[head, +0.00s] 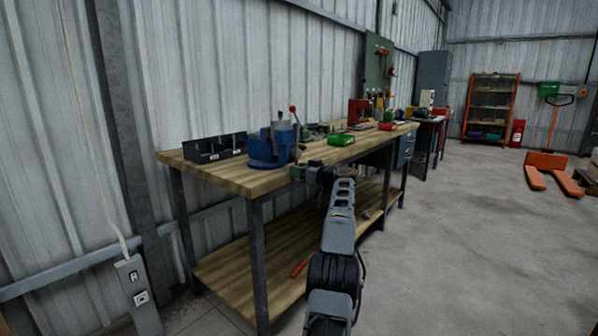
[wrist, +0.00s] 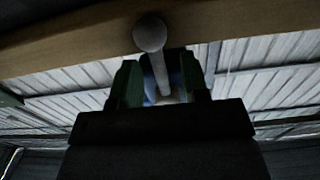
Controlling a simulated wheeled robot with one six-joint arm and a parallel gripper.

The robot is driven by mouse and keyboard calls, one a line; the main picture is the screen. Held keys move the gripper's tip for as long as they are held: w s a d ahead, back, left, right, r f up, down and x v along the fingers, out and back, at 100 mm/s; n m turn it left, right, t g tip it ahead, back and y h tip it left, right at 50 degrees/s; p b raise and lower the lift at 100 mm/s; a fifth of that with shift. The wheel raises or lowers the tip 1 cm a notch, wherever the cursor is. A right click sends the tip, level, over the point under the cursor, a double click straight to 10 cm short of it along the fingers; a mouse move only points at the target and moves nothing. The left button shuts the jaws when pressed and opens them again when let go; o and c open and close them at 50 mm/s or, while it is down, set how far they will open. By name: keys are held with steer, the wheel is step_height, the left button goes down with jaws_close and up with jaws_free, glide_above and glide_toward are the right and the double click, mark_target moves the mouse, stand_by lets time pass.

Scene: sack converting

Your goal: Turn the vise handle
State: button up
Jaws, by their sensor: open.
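The blue vise (head: 268,147) stands on the near end of the wooden workbench. Its handle is a grey bar with a round ball end (wrist: 150,34), seen close up in the wrist view. My gripper (head: 298,171) is at the bench's front edge beside the vise. In the wrist view the green fingers (wrist: 160,86) are apart, one on each side of the handle bar. I cannot tell whether either finger touches the bar. The lower part of the bar and the vise body are partly hidden behind my gripper.
The workbench (head: 225,176) has a black bin (head: 215,148) at its left and a green box (head: 341,140) to the right of the vise. A lever with a red knob (head: 292,109) rises by the vise.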

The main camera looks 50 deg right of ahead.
steer(key=shift+s, duration=0.15)
steer(key=s+b, duration=0.1)
steer(key=s, duration=1.2)
steer(key=shift+s+a, duration=0.2)
steer(key=shift+s, duration=0.1)
